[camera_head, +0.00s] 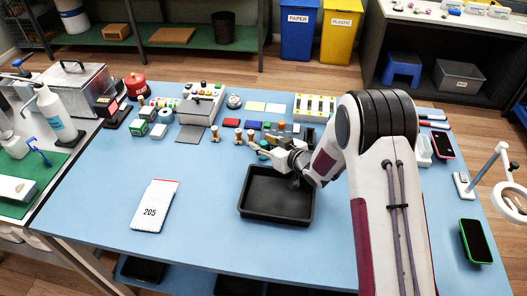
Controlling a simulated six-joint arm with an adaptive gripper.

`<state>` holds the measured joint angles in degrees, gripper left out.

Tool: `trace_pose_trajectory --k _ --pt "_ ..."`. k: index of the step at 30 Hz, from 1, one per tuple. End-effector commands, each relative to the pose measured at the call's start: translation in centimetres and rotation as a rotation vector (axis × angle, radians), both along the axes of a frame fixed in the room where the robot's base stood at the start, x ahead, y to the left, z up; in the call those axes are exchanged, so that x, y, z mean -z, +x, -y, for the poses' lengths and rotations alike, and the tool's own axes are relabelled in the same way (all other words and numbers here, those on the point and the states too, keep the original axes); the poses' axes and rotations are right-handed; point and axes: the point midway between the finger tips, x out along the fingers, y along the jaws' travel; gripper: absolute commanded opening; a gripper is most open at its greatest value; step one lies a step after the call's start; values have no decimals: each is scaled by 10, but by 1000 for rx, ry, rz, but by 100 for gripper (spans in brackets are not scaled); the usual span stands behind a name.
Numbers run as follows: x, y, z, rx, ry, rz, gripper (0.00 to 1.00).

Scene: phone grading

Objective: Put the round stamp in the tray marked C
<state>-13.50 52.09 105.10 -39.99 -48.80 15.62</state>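Small wooden-handled pieces that look like stamps stand at the back middle of the blue table: one at the left (214,134), one further right (238,135) and one close by my gripper (250,136). They are too small to tell which is round. My gripper (260,149) is low over the table, just behind a black tray, with its fingers pointing left toward the stamps. I cannot tell whether its fingers are open or hold something. The empty black tray (248,210) lies in front of it. No letter C is readable on it.
Colored pads (253,125) and a grey box (202,109) are at the back. Phones with a red edge (442,145) and a green edge (475,241) lie right. My arm hides part of the table's right side.

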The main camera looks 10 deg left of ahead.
Motion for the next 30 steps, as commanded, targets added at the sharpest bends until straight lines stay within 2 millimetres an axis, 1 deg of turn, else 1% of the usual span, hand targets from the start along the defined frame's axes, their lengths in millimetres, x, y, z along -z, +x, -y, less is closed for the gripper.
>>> trace_pose_trajectory --k 14,15,17,18,19,30 --pt "0 0 0 0 0 0 37" --pt "0 0 0 0 0 0 32" --pt "0 0 0 0 0 0 16" --pt "0 0 0 0 0 0 6" --pt "0 0 0 0 0 0 0" --pt "-1 0 0 0 1 1 0"
